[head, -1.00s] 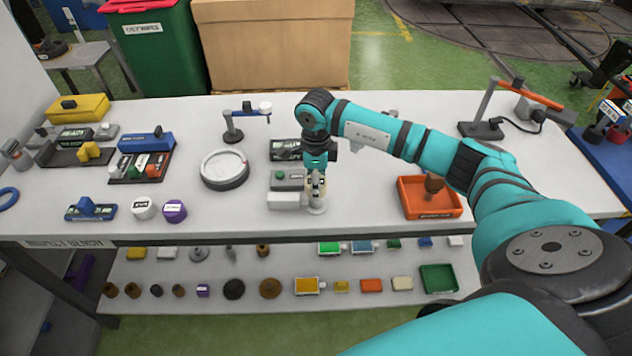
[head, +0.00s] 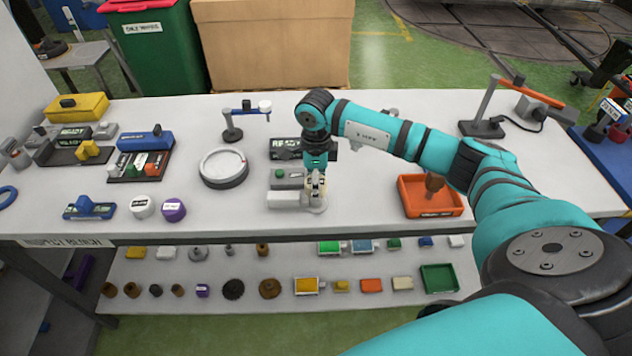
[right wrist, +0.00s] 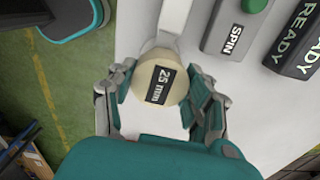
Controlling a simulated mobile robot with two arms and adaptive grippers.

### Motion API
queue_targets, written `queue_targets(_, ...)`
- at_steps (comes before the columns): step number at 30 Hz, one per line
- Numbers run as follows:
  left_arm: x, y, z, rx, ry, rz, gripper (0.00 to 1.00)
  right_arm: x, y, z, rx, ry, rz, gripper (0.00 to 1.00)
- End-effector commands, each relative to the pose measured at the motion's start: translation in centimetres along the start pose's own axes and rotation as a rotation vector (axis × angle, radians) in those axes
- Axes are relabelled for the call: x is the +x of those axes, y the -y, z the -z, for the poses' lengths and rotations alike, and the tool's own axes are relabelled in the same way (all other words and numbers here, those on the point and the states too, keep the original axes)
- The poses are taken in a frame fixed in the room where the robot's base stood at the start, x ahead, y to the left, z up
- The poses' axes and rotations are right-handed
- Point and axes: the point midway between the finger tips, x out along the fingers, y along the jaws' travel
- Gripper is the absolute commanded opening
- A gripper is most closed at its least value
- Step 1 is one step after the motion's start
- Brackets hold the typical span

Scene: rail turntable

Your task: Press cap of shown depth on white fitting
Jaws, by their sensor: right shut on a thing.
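My right gripper (head: 316,188) points down over the front middle of the white bench (head: 370,215). It is shut on a round cream cap (right wrist: 160,88) labelled "25 mm", with fingers on both sides in the right wrist view. My left gripper is not in view.
A grey box marked SPIN (right wrist: 228,32) with a green button and a dark READY display (right wrist: 298,45) stand close behind the gripper. An orange tray (head: 430,208) is to the right.

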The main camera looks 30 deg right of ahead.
Motion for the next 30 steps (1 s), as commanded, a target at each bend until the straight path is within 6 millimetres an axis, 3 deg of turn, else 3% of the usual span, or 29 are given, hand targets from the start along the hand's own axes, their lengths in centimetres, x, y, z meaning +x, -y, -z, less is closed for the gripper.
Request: queue_targets(30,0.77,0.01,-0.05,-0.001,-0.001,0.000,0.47,0.59,0.01,0.00,0.000,0.000,0.000,0.34)
